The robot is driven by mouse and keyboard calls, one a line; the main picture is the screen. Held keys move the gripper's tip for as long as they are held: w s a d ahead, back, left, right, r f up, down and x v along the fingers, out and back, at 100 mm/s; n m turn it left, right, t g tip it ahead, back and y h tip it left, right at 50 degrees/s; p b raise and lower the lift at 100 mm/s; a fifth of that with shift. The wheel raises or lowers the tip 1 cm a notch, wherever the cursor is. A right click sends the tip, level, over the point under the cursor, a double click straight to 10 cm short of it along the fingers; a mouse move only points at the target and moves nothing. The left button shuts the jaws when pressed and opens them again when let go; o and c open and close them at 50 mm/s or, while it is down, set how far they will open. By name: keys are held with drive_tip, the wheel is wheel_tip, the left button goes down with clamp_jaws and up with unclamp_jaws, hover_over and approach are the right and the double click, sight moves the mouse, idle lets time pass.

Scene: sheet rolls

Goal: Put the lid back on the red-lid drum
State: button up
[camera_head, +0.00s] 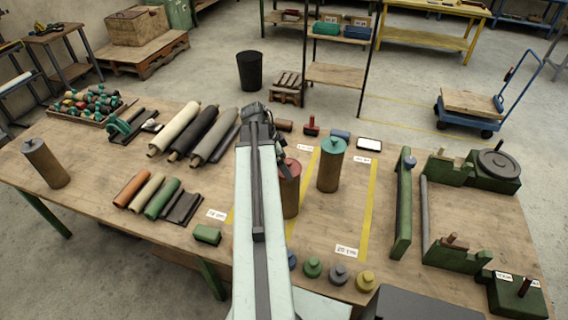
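A brown drum with a red top (290,170) stands upright on the table, just right of my arm, which hides its left side. I cannot tell whether the red on top is a seated lid. A second brown drum with a teal lid (332,148) stands to its right. My pale arm reaches up the middle of the picture. My gripper (276,143) seems to be among the dark parts at its far end, close above the red-topped drum. Its fingers cannot be made out, nor whether it holds anything.
Small blue, green (312,267), grey (338,274) and yellow (365,281) knobbed pieces lie at the front edge. A red knobbed piece (311,128) stands at the back. Sheet rolls (191,133) lie left of my arm. Green fixtures (405,205) fill the right side. Another drum (46,165) stands far left.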

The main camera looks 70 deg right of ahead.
drive_tip(key=shift+f, duration=0.1)
idle(0.7)
drive_tip(key=o, duration=1.1)
wheel_tip(320, 180, up, 7)
drive_tip(key=p, duration=0.7)
clamp_jaws()
drive_tip(key=shift+f, duration=0.2)
idle(0.9)
drive_tip(key=shift+f+b, duration=1.85)
drive_tip(key=shift+b, duration=0.25)
